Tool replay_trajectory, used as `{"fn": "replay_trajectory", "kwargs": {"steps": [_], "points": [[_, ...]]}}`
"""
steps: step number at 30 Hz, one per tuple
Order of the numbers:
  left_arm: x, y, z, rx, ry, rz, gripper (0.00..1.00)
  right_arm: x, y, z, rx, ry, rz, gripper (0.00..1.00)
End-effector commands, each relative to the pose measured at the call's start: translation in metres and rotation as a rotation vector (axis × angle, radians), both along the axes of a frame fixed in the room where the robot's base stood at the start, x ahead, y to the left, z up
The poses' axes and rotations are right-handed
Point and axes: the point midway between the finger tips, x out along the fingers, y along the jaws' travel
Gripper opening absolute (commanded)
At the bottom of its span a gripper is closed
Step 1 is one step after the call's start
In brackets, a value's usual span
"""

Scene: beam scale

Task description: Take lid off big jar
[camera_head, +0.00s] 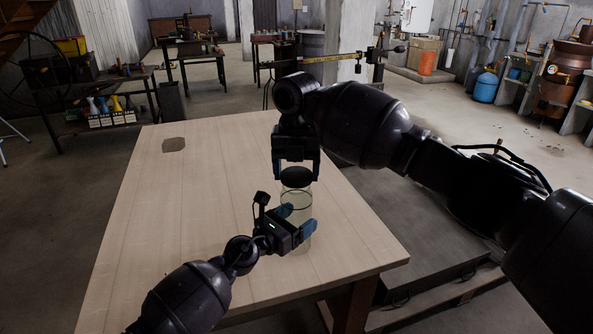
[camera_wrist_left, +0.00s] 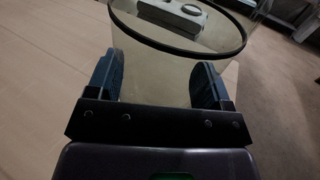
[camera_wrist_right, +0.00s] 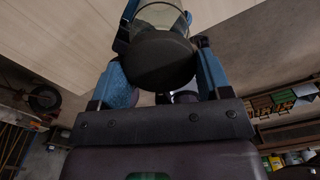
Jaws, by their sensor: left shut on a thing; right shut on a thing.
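The big jar (camera_head: 296,201) is clear glass and stands upright on the wooden table near its right side. My left gripper (camera_head: 299,223) is shut on the jar's body, with one blue finger on each side. In the left wrist view the jar (camera_wrist_left: 160,75) sits between the fingers, with a dark ring around its upper part. The round black lid (camera_head: 296,177) is at the jar's top, between the fingers of my right gripper (camera_head: 296,170), which is shut on it from above. The lid (camera_wrist_right: 158,65) hides part of the jar in the right wrist view. I cannot tell if lid and jar touch.
The wooden table (camera_head: 190,210) is mostly clear, with a dark patch (camera_head: 174,144) at its far left. A beam scale (camera_head: 340,58) shows behind my right arm. A dark low platform (camera_head: 390,220) lies right of the table.

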Motion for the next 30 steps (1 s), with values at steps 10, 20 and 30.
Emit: {"fn": "replay_trajectory", "kwargs": {"steps": [10,20,30], "points": [[0.000,0.000,-0.001,0.001,0.001,0.000,0.07,0.000,0.000,0.020,0.002,-0.003,0.000,0.43],[0.000,0.000,-0.001,0.001,0.001,0.000,0.07,0.000,0.000,0.040,0.000,0.001,0.000,0.43],[0.000,0.000,0.000,0.001,0.001,0.000,1.00,0.000,0.000,0.040,0.000,0.000,0.000,0.43]]}}
